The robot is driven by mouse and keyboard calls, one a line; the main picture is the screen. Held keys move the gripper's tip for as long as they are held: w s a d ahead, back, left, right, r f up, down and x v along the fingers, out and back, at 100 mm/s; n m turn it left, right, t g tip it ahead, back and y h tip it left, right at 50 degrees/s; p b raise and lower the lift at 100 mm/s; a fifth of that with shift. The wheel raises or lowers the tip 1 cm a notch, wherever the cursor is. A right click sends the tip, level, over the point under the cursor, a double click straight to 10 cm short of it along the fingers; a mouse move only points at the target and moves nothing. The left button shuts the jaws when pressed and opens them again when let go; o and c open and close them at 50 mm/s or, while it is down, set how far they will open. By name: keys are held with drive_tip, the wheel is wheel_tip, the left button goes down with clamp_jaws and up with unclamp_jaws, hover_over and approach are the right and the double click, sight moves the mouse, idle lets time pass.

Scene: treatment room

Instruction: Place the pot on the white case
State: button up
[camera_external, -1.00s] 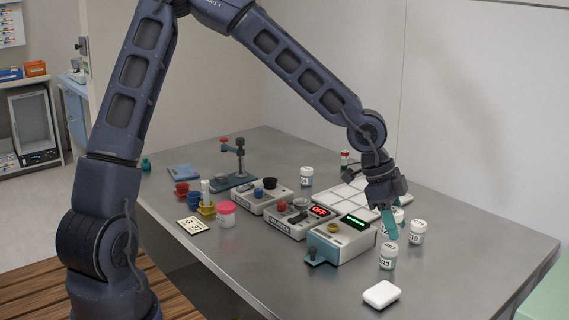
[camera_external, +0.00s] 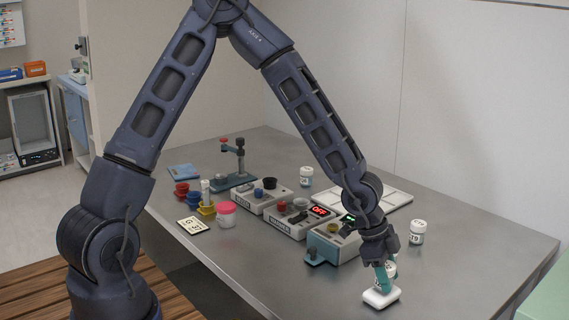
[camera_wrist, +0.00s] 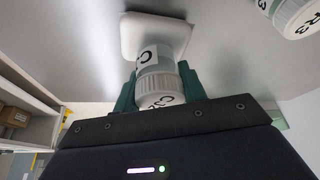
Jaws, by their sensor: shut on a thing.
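My gripper (camera_wrist: 160,88) is shut on a white-lidded pot (camera_wrist: 160,60) with a dark-lettered label, a teal finger on each side of it. The white case (camera_wrist: 128,35) is a rounded flat block lying beyond the pot's far end in the wrist view. In the external view my gripper (camera_external: 382,278) is low over the white case (camera_external: 377,301) near the table's front edge. The pot's far end overlaps the case in view; I cannot tell whether they touch. Part of a pot shows beside the fingers in the external view; I cannot tell whether it is the held one.
Another labelled pot (camera_wrist: 296,12) is at the upper right of the wrist view. A pot (camera_external: 417,232) stands right of my arm, and one (camera_external: 306,176) stands farther back. Instrument boxes (camera_external: 333,243) stand left of my gripper. The table (camera_external: 470,250) is clear to the right.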

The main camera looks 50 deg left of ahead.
drive_tip(key=shift+f, duration=0.35)
drive_tip(key=shift+f, duration=0.15)
drive_tip(key=o, duration=1)
drive_tip(key=shift+c, duration=0.2)
